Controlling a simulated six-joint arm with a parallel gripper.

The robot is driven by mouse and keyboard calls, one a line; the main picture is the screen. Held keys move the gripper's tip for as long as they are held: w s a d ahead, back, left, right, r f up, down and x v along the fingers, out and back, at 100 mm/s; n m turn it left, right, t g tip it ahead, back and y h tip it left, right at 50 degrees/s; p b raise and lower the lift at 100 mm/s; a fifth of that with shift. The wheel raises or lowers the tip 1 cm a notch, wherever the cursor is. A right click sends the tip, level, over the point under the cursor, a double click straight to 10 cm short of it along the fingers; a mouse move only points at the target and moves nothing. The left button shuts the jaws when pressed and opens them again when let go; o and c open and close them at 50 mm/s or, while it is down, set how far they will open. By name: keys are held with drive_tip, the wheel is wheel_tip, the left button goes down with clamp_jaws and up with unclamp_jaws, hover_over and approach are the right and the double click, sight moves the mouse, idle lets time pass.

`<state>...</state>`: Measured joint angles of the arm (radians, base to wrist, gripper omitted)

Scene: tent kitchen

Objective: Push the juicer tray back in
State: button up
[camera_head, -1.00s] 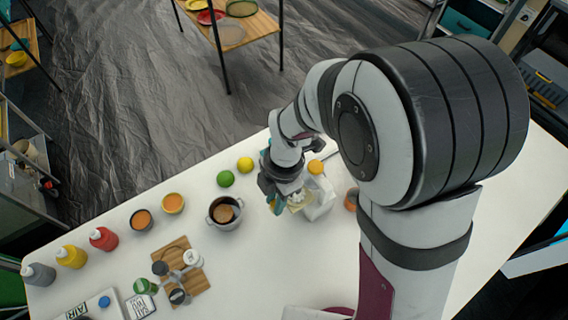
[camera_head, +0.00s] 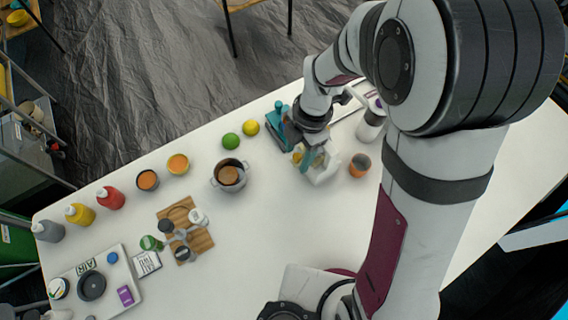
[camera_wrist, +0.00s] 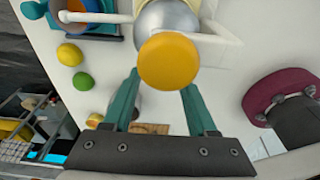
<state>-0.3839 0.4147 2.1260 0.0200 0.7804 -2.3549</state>
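The juicer (camera_head: 324,174) is a pale, partly see-through machine on the white table, largely covered by my arm in the head view. In the wrist view its silver dome (camera_wrist: 165,22) shows with a round orange-yellow piece (camera_wrist: 169,62) in front and white bars out to both sides. I cannot make out the juicer tray. My gripper (camera_head: 307,160) is just above and left of the juicer in the head view. In the wrist view my gripper (camera_wrist: 160,82) has its teal fingers apart, one each side below the orange-yellow piece, with nothing held. Contact cannot be told.
A teal item (camera_head: 279,131) stands close behind the juicer. A lemon (camera_head: 251,128), a lime (camera_head: 231,141) and a pot (camera_head: 229,174) are to the left. An orange-topped cup (camera_head: 359,165) and a white bottle (camera_head: 371,124) are on the right.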

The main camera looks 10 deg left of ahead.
wheel_tip(320, 180, up, 7)
idle(0.7)
drive_tip(key=shift+s+d+r+m, duration=0.15)
drive_tip(key=shift+d+r+m, duration=0.1)
drive_tip(key=shift+m, duration=0.15)
drive_tip(key=s+d+r+m, duration=0.2)
drive_tip(key=s+m, duration=0.3)
drive_tip(key=m, duration=0.5)
drive_tip(key=s+d+r+m, duration=0.1)
drive_tip(key=s+d+m, duration=0.4)
drive_tip(key=m, duration=0.6)
drive_tip(key=s+d+r+m+t, duration=0.1)
drive_tip(key=s+d+m, duration=0.3)
drive_tip(key=m, duration=0.6)
drive_tip(key=shift+s+r+m+y, duration=0.3)
drive_tip(key=shift+s+r+m, duration=0.1)
drive_tip(key=shift+s+r, duration=0.35)
